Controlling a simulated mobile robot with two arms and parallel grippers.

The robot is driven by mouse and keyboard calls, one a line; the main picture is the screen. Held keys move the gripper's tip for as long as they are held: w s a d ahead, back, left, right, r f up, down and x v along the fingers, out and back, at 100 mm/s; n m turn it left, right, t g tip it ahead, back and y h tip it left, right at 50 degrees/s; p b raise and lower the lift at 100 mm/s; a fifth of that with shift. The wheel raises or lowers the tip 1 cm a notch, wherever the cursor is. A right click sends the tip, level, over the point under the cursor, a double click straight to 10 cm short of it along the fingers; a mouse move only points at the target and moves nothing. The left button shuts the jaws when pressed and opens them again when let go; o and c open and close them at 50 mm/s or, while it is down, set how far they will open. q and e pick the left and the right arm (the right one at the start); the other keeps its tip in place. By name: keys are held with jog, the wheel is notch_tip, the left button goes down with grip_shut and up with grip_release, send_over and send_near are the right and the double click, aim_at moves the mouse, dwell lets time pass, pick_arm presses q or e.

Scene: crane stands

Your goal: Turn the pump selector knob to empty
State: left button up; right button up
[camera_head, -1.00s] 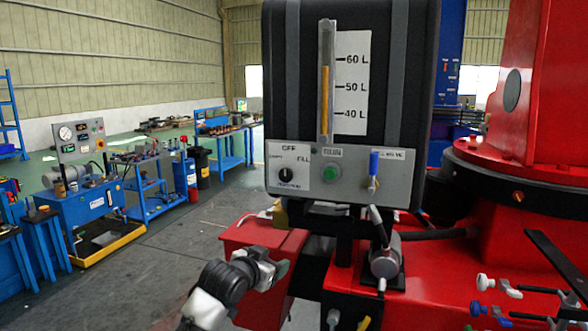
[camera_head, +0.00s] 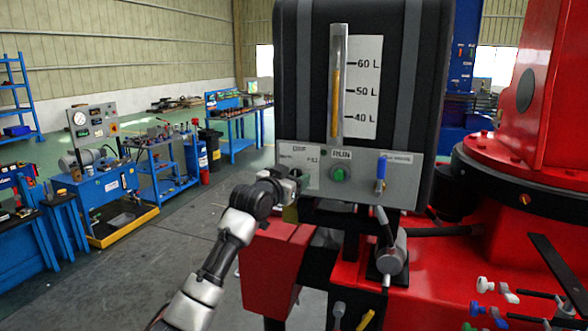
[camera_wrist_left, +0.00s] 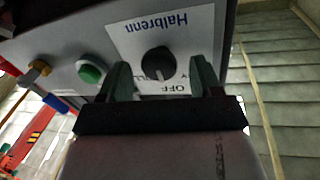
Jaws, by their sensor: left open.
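The pump selector knob (camera_wrist_left: 158,62) is black and round, on a white label with OFF, FILL and partly hidden words. Its pale pointer line faces the OFF side of the label, but the exact setting is hard to read. My left gripper (camera_head: 296,180) is at the left end of the grey control panel (camera_head: 402,168) and hides the knob in the head view. In the wrist view my left gripper (camera_wrist_left: 162,75) is open, with a finger on each side of the knob and visible gaps; contact is not visible. My right gripper is not in view.
The green RUN button (camera_head: 339,174) and the blue-handled valve (camera_head: 381,172) are right of the knob. The black tank with its level gauge (camera_head: 337,80) rises above. A red box (camera_head: 272,262) is below my left gripper. Open floor lies to the left.

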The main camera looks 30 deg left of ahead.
pick_arm(q)
jog(key=shift+w, duration=0.5)
jog(key=c, duration=0.9)
jog(key=shift+f, duration=0.1)
jog(key=shift+n, duration=0.3)
jog(key=n, duration=0.4)
jog(key=n+t+y+b, duration=0.1)
jog(key=n, duration=0.3)
jog(key=shift+f+n, duration=0.1)
jog(key=shift+n, duration=0.3)
